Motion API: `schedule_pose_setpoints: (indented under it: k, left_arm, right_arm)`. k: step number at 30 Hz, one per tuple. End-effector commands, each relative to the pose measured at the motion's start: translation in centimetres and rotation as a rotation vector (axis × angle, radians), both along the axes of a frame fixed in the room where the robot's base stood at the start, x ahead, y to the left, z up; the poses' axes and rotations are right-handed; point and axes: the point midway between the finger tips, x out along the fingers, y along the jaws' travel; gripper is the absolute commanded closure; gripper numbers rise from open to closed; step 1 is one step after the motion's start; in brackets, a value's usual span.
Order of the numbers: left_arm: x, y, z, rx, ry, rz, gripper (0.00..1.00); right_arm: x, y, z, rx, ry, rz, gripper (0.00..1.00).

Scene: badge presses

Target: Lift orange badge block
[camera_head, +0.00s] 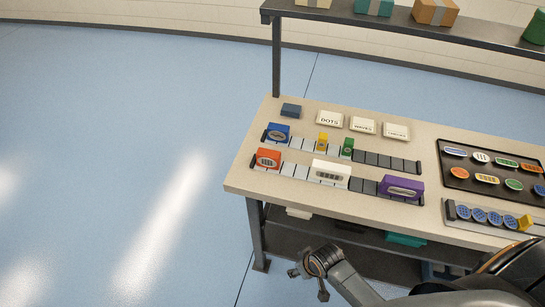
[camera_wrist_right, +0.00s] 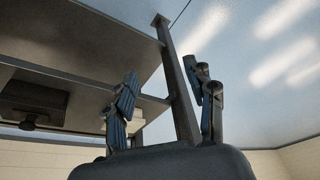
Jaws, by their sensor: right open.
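The orange badge block (camera_head: 268,159), with a patterned face, sits at the left end of the front segmented rail on the table (camera_head: 240,180). My right gripper (camera_head: 308,282) is low, in front of the table and below its top, to the right of the block in the picture and apart from it. In the right wrist view my right gripper (camera_wrist_right: 162,80) has its two fingers spread, with nothing between them. The orange block does not show in that view. My left gripper is not in view.
A white block (camera_head: 331,171) and a purple block (camera_head: 402,188) share the front rail. A blue block (camera_head: 278,132) is close behind the orange one. A table leg (camera_wrist_right: 181,90) shows beyond my right fingers. The floor left of the table is clear.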

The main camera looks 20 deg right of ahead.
Motion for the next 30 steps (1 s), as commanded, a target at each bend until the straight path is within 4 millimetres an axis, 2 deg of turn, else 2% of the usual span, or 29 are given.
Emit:
schedule_pose_setpoints:
  k: [1,3,14,16,18,24,30]
  left_arm:
    - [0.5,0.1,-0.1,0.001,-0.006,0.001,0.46]
    - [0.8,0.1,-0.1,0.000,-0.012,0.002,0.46]
    - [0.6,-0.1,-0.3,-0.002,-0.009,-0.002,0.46]
    - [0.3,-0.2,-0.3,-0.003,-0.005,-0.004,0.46]
    - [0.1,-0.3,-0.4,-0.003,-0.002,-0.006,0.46]
    - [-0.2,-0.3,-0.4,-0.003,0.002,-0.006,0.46]
    - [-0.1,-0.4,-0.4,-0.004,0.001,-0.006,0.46]
  right_arm:
    - [1.2,0.6,2.6,0.011,-0.022,0.018,0.45]
    - [2.0,1.4,5.6,0.025,-0.036,0.042,0.45]
    - [3.3,4.3,18.0,0.068,-0.108,0.183,0.45]
    - [3.8,5.2,20.8,0.078,-0.132,0.251,0.45]
    - [4.5,6.0,22.3,0.084,-0.143,0.316,0.45]
    - [6.9,7.4,24.5,0.091,-0.158,0.463,0.45]
    - [10.3,7.4,26.4,0.077,-0.157,0.596,0.45]
